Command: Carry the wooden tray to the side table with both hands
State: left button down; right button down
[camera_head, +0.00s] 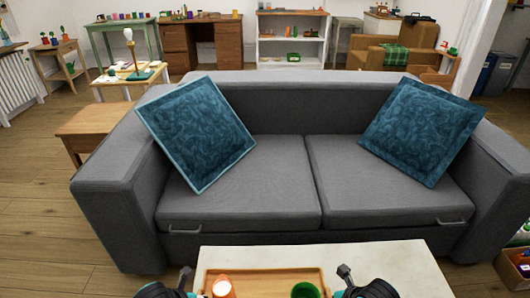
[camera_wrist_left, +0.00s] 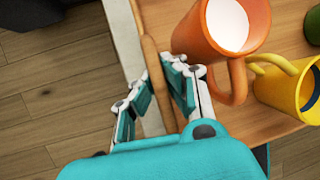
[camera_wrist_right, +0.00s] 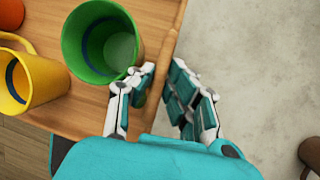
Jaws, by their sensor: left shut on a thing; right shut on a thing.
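The wooden tray (camera_head: 262,278) is at the bottom of the head view, over a pale table. An orange mug with white contents (camera_head: 222,287) and a green mug (camera_head: 305,290) stand on it. A yellow mug (camera_wrist_left: 285,90) shows in both wrist views. My left gripper (camera_wrist_left: 160,78) is shut on the tray's left rim, beside the orange mug. My right gripper (camera_wrist_right: 162,84) is shut on the right rim, beside the green mug. Whether the tray touches the table is unclear. A low wooden table (camera_head: 88,122) left of the sofa may be the side table.
The pale table (camera_head: 400,265) lies in front of the grey sofa (camera_head: 270,180), which carries two blue cushions. Another small table with a lamp (camera_head: 130,78) stands behind the low wooden one. Wooden floor is free at the left (camera_head: 45,200). Coloured items stand at the lower right edge.

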pick_arm(q)
jog(key=shift+w+a+r, duration=0.1)
jog(key=shift+w+r, duration=0.05)
jog(key=shift+r, duration=0.05)
pick_arm(e)
jog(key=shift+r, duration=0.1)
